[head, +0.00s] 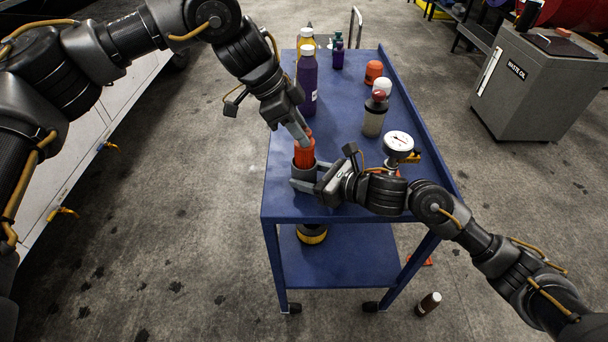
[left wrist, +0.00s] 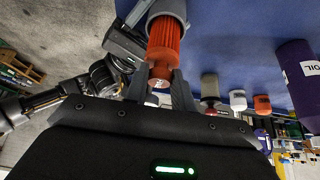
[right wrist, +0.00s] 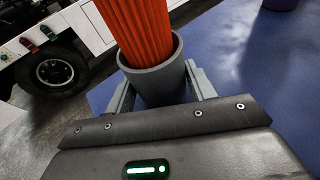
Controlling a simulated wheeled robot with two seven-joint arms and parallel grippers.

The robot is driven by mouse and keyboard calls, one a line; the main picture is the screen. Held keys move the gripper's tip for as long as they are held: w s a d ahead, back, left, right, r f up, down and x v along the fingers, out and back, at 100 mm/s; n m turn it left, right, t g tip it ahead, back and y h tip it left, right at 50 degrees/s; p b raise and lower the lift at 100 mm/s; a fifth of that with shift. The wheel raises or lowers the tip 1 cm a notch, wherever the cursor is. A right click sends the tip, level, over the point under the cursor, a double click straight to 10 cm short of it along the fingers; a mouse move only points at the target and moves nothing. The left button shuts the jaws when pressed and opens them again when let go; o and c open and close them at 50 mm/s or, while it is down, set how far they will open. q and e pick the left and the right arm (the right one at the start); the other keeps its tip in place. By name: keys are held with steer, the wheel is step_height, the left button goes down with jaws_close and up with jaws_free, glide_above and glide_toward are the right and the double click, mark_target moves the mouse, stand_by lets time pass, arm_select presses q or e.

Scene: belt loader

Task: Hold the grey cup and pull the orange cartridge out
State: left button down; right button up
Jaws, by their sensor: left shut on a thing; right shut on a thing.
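The orange cartridge (head: 304,152) is ribbed and stands upright with its lower end inside the grey cup (head: 303,171). In the right wrist view, the cartridge (right wrist: 140,32) rises well above the rim of the cup (right wrist: 158,80). My left gripper (head: 305,136) comes from above and is shut on the top end of the cartridge; this grip also shows in the left wrist view (left wrist: 160,85). My right gripper (head: 303,184) is shut around the cup from the side, low on the cart top. The cup's base is hidden by the right fingers.
The blue cart top (head: 342,135) carries a purple bottle (head: 307,80), a shaker-like container (head: 374,115) and a pressure gauge (head: 398,144) close to my right wrist. The cart's left front edge is near the cup.

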arm_select(q)
steer(key=shift+r, duration=2.1)
arm_select(e)
steer(key=o, duration=0.8)
steer(key=shift+o, duration=0.2)
steer(key=v, duration=1.2)
